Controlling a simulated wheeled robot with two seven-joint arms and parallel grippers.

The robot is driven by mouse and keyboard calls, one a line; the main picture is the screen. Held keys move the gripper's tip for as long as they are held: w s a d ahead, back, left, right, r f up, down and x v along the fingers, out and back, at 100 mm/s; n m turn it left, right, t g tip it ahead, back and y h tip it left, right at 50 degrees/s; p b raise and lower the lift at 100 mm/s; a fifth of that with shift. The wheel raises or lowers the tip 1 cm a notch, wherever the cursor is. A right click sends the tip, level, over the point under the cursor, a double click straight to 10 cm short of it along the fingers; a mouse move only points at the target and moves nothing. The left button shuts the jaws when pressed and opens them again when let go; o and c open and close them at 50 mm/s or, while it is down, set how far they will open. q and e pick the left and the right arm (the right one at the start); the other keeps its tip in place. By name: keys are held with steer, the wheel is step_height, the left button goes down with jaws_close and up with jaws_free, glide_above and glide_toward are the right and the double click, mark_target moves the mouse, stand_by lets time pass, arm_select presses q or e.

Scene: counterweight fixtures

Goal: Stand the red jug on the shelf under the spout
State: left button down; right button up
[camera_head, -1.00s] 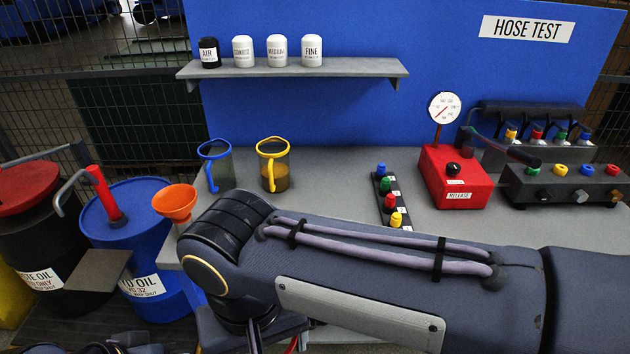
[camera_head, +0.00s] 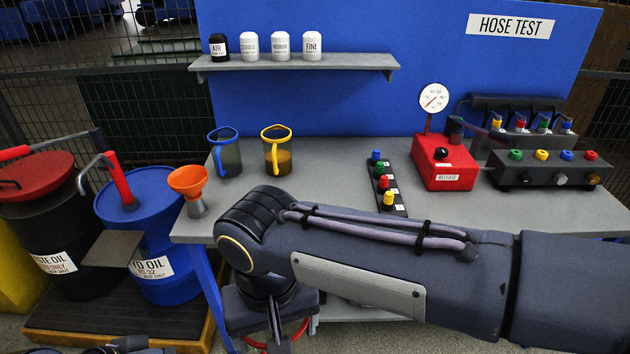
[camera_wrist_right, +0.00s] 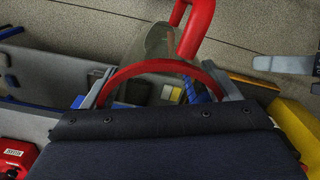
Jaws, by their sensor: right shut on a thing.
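The red jug shows in the right wrist view as a see-through body with a red rim (camera_wrist_right: 152,70) and a thick red handle. My right gripper (camera_wrist_right: 160,84) is shut on it. In the head view my right forearm hides most of the jug; a bit of red (camera_head: 283,345) shows below the wrist. The shelf (camera_head: 108,248) is a small grey plate at the front of the blue drum (camera_head: 155,235). The bent grey spout (camera_head: 92,170) of the red-handled pump is above it. The jug is right of the drum, apart from the shelf.
An orange funnel (camera_head: 188,183) stands on the bench's left corner. A blue-rimmed jug (camera_head: 226,155) and a yellow-rimmed jug (camera_head: 277,152) stand on the bench. A black drum with a red lid (camera_head: 35,180) is at far left. The drums stand on a dark pallet (camera_head: 120,320).

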steer(key=w+d+f+m, duration=0.3)
steer(key=w+d+f, duration=1.4)
steer(key=d+f, duration=0.6)
steer(key=d, duration=0.2)
steer(key=shift+d+m, duration=0.3)
steer(key=shift+m, duration=0.1)
steer(key=shift+w, duration=0.1)
